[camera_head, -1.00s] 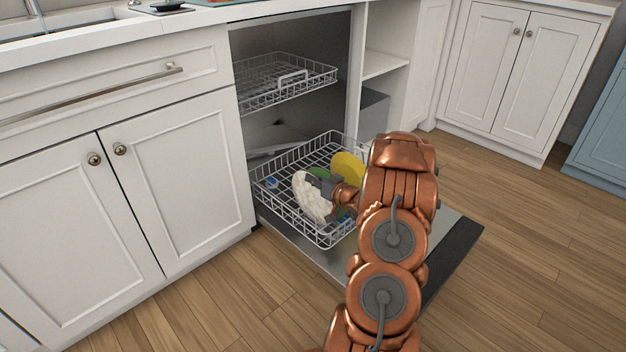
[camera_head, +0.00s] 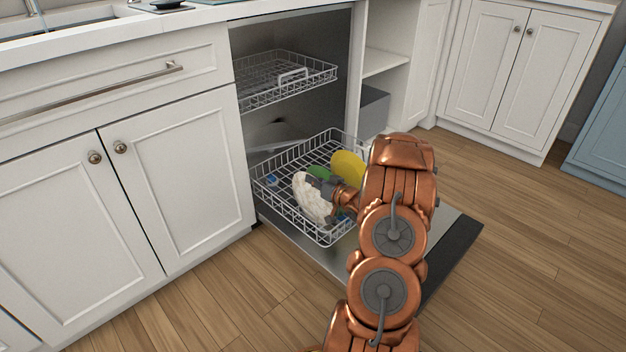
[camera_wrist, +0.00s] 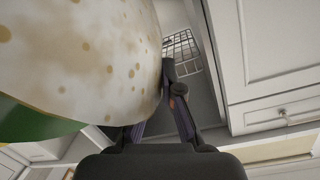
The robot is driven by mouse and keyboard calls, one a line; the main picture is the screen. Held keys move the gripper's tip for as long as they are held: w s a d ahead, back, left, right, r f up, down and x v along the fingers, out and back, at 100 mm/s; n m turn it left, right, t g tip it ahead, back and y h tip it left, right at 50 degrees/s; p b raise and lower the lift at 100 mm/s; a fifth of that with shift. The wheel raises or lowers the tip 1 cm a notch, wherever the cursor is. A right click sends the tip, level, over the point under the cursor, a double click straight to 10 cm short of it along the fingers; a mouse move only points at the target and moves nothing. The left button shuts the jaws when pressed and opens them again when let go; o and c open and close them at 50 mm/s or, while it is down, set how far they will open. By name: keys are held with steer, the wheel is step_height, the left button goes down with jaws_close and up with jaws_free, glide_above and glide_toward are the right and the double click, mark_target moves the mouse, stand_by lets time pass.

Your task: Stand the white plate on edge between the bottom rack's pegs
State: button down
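The white plate (camera_head: 311,198), speckled with brown spots, stands steeply tilted on edge at the front of the bottom rack (camera_head: 290,217). My gripper (camera_head: 328,187) is at its right side, with its fingers closed at the plate. In the wrist view the plate (camera_wrist: 85,60) fills the upper left, and its edge runs between my gripper's fingers (camera_wrist: 158,115). The plate hides part of one finger. The plate's lower edge and the pegs under it are too small or hidden to tell whether it sits between them.
A yellow plate (camera_head: 347,167) and a green plate (camera_head: 318,172) stand behind the white plate in the rack. A small blue item (camera_head: 272,180) is at the rack's left. The upper rack (camera_head: 285,80) is above, and the open door (camera_head: 440,240) lies below.

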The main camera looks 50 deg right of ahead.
steer(key=c, duration=1.2)
jaws_free()
steer(key=shift+f, duration=0.1)
steer(key=shift+c, duration=0.2)
steer(key=shift+r+p, duration=3.25)
steer(key=shift+r, duration=0.75)
